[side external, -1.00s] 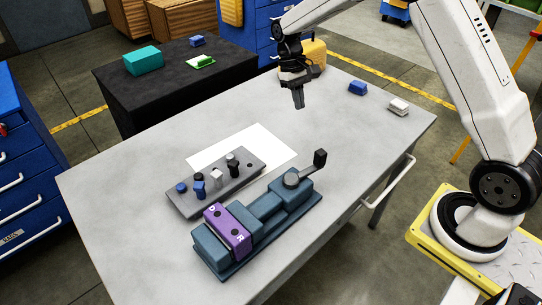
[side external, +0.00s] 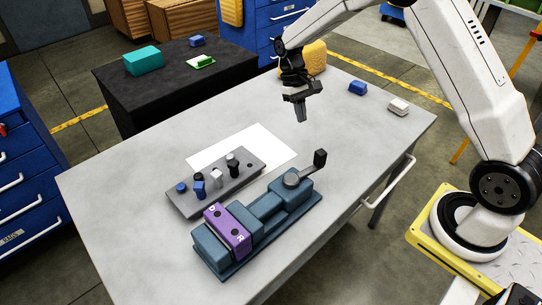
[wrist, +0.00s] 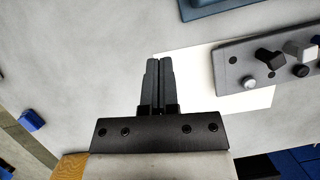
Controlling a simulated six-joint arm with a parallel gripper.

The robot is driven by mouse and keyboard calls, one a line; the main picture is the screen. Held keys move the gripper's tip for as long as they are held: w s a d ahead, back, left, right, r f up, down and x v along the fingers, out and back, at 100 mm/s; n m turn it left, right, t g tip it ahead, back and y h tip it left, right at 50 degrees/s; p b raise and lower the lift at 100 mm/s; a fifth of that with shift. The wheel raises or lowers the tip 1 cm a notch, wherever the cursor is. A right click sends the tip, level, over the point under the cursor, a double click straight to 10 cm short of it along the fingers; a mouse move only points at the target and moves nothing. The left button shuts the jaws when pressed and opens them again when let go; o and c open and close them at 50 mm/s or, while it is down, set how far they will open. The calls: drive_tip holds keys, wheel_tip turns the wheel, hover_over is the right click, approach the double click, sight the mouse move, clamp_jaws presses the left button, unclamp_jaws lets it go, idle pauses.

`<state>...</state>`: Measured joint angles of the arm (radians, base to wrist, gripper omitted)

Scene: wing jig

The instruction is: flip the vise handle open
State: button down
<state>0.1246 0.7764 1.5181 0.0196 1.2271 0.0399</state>
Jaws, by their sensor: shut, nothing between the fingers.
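The teal vise (side external: 265,207) lies along the front of the grey table, with a purple block (side external: 228,229) marked with letters at its left end. My gripper (side external: 303,117) hangs above the back of the table, behind and apart from the handle, pointing down. Its fingers are shut and empty, and they also show together in the wrist view (wrist: 159,62). In the wrist view only a corner of the vise (wrist: 215,8) shows at the top edge; the handle is out of view.
A grey plate (side external: 216,184) with several small knobs and pegs stands behind the vise, partly on a white sheet (side external: 262,141). A blue block (side external: 358,88) and a white block (side external: 398,107) lie at the table's back right. The table between gripper and vise is clear.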

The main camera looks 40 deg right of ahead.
drive_tip(key=s+a+f, duration=0.1)
drive_tip(key=s+f, duration=0.5)
drive_tip(key=shift+s, duration=0.15)
idle(0.3)
